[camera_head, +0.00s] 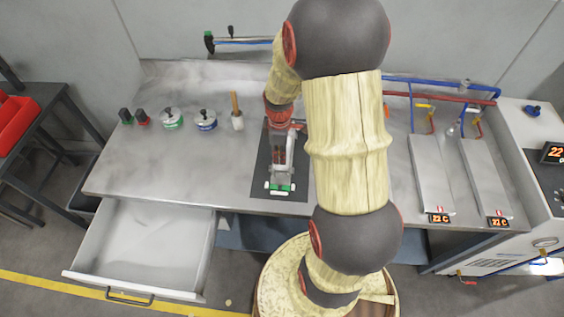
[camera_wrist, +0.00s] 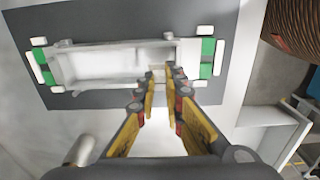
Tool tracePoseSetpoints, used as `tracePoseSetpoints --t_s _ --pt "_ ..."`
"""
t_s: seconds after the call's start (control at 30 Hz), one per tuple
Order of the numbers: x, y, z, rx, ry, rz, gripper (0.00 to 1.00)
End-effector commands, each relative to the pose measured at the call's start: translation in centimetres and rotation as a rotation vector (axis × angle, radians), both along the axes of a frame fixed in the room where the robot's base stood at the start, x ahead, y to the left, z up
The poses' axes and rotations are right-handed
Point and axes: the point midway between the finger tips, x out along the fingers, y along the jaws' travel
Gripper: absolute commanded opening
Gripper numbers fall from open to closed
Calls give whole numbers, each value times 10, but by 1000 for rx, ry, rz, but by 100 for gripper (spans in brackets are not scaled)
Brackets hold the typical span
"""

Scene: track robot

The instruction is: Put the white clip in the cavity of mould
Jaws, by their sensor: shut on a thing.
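The grey mould (camera_wrist: 112,68) lies on a dark mat (camera_wrist: 75,12), its long open cavity facing up. It also shows in the head view (camera_head: 280,172). Green and white parts sit at both ends of it; one green part (camera_wrist: 208,47) is at the right end. My gripper (camera_wrist: 161,72) is at the mould's right half in the wrist view, fingertips close together over the near wall and cavity edge. It is shut on a small pale piece, seemingly the white clip, mostly hidden between the fingertips. I cannot tell whether the clip touches the mould.
Two round pots (camera_head: 171,119) (camera_head: 205,120), two small dark-topped items and a wooden-handled tool (camera_head: 237,112) stand left of the mat. Two heater plates (camera_head: 431,172) (camera_head: 485,176) with displays are at the right. An open drawer (camera_head: 150,245) juts out at front left. The bench's left front is clear.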

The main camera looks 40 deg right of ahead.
Motion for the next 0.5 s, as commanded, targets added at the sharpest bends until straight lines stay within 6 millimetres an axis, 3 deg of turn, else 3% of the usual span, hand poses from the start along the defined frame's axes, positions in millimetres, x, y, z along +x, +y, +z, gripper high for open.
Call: tracePoseSetpoints --t_s 0.17,0.33,0.5 --pt "-2 -9 -12 0 1 -3 0" --pt "-3 -8 -38 2 3 -1 0" --pt "-1 -9 -41 -1 -1 -1 0"
